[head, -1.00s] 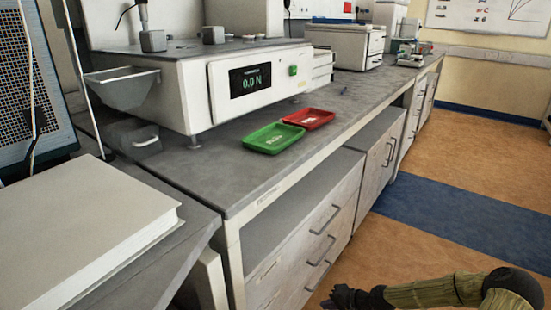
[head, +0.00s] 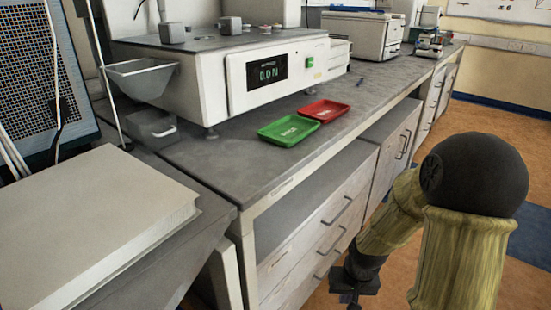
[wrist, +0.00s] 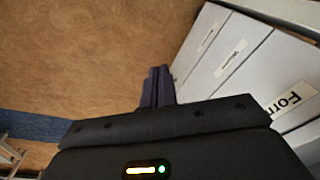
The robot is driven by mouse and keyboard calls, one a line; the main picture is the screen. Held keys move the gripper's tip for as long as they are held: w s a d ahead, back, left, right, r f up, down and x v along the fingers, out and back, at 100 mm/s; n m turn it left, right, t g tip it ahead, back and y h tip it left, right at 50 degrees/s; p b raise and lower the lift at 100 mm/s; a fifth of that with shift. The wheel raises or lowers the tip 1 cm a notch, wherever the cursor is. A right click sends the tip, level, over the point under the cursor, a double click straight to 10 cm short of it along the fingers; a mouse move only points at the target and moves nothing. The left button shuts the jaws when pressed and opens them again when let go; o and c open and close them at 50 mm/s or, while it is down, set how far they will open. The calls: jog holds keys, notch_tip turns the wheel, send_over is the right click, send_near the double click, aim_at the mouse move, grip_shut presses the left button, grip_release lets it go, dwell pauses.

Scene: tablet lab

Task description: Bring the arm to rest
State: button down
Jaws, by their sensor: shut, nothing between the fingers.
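My gripper (wrist: 158,87) is shut and empty in the wrist view, with its dark fingers together and pointing over the brown floor. A white drawer front lies close to its right in that view. In the head view my arm is folded at the lower right, and my gripper (head: 351,303) hangs low at the bottom edge, partly cut off. It is in front of the bench drawers and below the bench top.
The grey bench (head: 240,175) carries a tester (head: 262,75) reading 0.0 N, a green tray (head: 290,130) and a red tray (head: 323,110). A thick white book or box (head: 90,225) lies at left. Open floor (wrist: 90,50) shows beside the drawers.

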jog(key=s+a+r+t+p, duration=0.1)
jog(key=s+a+r, duration=0.2)
jog(key=s+r, duration=0.55)
notch_tip(320, 180, up, 40)
jog(key=w+p, duration=0.1)
jog(key=p, duration=3.7)
jog(key=shift+w+d+f+n+h, duration=0.15)
jog(key=shift+w+d+n+h, duration=0.15)
jog(key=shift+n, duration=0.1)
jog(key=shift+w, duration=0.1)
